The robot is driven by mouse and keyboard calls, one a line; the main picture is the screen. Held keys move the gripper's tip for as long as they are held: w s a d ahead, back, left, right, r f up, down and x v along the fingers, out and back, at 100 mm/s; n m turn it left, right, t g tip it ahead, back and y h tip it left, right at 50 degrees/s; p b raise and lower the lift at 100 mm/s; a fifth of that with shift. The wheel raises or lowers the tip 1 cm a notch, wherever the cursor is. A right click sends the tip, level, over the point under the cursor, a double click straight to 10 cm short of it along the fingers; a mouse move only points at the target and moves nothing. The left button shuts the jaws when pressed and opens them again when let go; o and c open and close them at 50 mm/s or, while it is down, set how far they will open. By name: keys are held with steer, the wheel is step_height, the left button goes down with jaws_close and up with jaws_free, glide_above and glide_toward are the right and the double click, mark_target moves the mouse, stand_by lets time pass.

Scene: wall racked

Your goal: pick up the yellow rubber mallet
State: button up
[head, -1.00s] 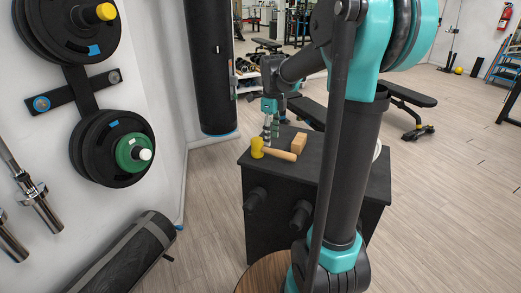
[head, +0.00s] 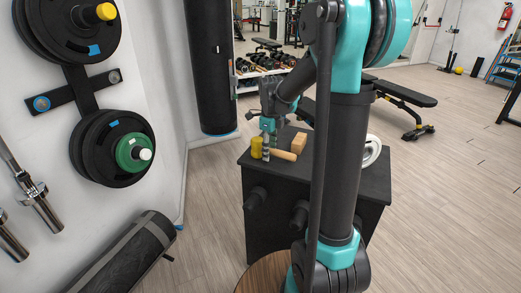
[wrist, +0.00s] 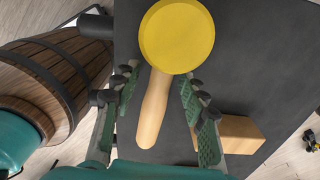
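The yellow rubber mallet lies on top of a black box-like stand (head: 330,178), its yellow head (head: 257,147) at the left and its wooden handle (head: 285,155) pointing right. In the wrist view the round yellow head (wrist: 177,36) is at the top and the pale handle (wrist: 154,108) runs down from it. My gripper (head: 268,148) is low beside the mallet's head. In the wrist view my gripper (wrist: 160,82) is open, its green-padded fingers on either side of the handle just below the head. I see no clear contact.
A wooden block (head: 299,142) sits on the stand behind the handle; in the wrist view the block (wrist: 238,134) is by the right finger. A white ring-shaped object (head: 372,150) is on the stand's right side. A wooden barrel (wrist: 50,75) stands close by. Weight plates (head: 112,150) hang on the left wall.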

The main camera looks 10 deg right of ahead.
jaws_close()
steer(key=shift+r, duration=0.1)
step_height(320, 180, up, 20)
stand_by(0.7)
